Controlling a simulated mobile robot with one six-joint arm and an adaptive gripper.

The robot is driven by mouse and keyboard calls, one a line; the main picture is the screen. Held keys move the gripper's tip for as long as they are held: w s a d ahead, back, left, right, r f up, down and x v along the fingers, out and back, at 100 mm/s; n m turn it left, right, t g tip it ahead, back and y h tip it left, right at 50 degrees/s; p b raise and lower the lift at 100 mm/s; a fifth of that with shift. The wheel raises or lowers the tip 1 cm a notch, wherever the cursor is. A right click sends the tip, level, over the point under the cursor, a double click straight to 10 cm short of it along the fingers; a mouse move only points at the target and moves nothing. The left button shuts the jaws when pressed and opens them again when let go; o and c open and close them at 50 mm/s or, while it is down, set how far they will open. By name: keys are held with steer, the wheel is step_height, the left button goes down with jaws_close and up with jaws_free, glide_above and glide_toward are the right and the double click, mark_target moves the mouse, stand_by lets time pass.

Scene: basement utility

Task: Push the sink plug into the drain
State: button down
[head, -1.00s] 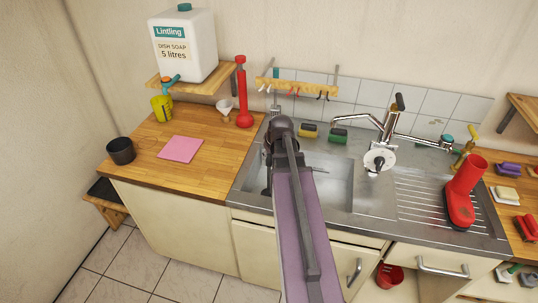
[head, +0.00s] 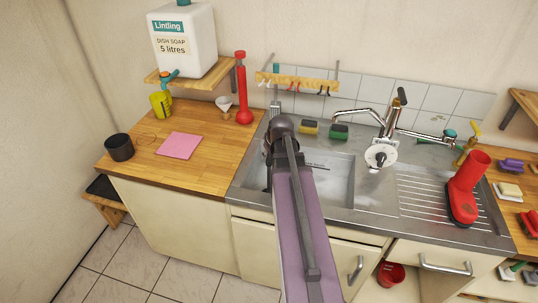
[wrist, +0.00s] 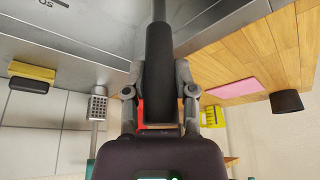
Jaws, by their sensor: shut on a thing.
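My gripper (wrist: 159,78) is shut on a thick black handle (wrist: 159,50) with a grey rod running out from its far end toward the sink. The rod's tip is out of the wrist view. In the head view my arm hides most of the gripper, which is over the left part of the steel sink basin (head: 340,188). I cannot make out the drain or a plug in the basin. A round white-and-metal disc (head: 380,156) is below the tap; I cannot tell what it is.
The tap (head: 385,120) rises behind the basin, beside two sponges (head: 309,127). A red boot-shaped object (head: 467,190) stands on the drainer at right.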

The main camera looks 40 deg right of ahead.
steer(key=shift+f+b, duration=0.85)
steer(key=shift+f, duration=0.1)
steer(key=shift+c, duration=1.7)
jaws_free()
steer(key=shift+r, duration=0.15)
step_height(320, 180, up, 9)
steer(key=p, duration=0.9)
steer(key=shift+r, duration=0.15)
steer(key=w+a+r+m+p, duration=0.1)
steer(key=w+a+r+p, duration=0.2)
steer(key=r+p, duration=0.4)
steer(key=w+a+r+p, duration=0.2)
steer(key=r+p, duration=0.4)
steer(key=p, duration=0.1)
steer(key=w+a+f+b, duration=0.1)
steer(key=w+a, duration=0.1)
steer(key=w, duration=0.5)
steer(key=w+a+b, duration=0.1)
steer(key=w, duration=0.7)
steer(key=shift+w+a+f, duration=0.3)
steer(key=shift+a+f, duration=0.05)
steer(key=shift+a, duration=0.05)
